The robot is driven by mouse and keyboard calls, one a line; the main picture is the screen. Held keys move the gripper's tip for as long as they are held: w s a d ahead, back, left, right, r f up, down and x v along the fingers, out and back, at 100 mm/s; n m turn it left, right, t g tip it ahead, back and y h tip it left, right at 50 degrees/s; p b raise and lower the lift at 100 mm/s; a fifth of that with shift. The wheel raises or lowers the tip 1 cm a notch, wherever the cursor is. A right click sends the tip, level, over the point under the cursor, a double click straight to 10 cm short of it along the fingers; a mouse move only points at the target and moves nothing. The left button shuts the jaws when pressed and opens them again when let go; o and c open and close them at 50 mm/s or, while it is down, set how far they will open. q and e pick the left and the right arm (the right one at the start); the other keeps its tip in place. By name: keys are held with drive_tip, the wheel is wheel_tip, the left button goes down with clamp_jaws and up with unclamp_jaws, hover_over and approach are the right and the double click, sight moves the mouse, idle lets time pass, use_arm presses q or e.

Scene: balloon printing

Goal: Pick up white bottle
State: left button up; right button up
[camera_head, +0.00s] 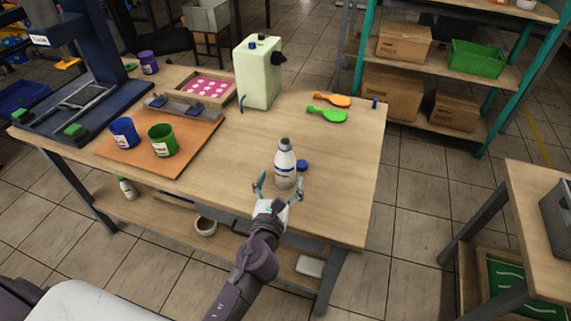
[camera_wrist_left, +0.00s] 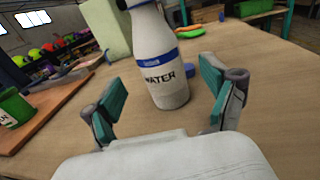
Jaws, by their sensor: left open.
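The white bottle (camera_head: 285,165) stands upright on the wooden table (camera_head: 345,190) near its front edge. It has a dark cap, a blue band and a label reading "WATER". My left gripper (camera_head: 278,187) is open just in front of the bottle. In the left wrist view the white bottle (camera_wrist_left: 160,65) stands ahead, between and a little beyond the teal fingertips of my left gripper (camera_wrist_left: 163,85). The fingers do not visibly touch it. The bottle's top is cut off in that view. My right gripper is not in view.
A blue cap (camera_head: 302,165) lies right beside the bottle. Blue (camera_head: 124,133) and green (camera_head: 162,141) cups stand on an orange-brown board to the left. The table's right side is clear.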

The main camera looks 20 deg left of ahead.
sight(283, 174)
use_arm(q)
drive_tip(key=w, duration=0.5)
drive_tip(key=shift+w+a+f, duration=0.1)
drive_tip(key=shift+w+a, duration=0.15)
drive_tip(key=shift+w, duration=0.1)
drive_tip(key=c, duration=1.4)
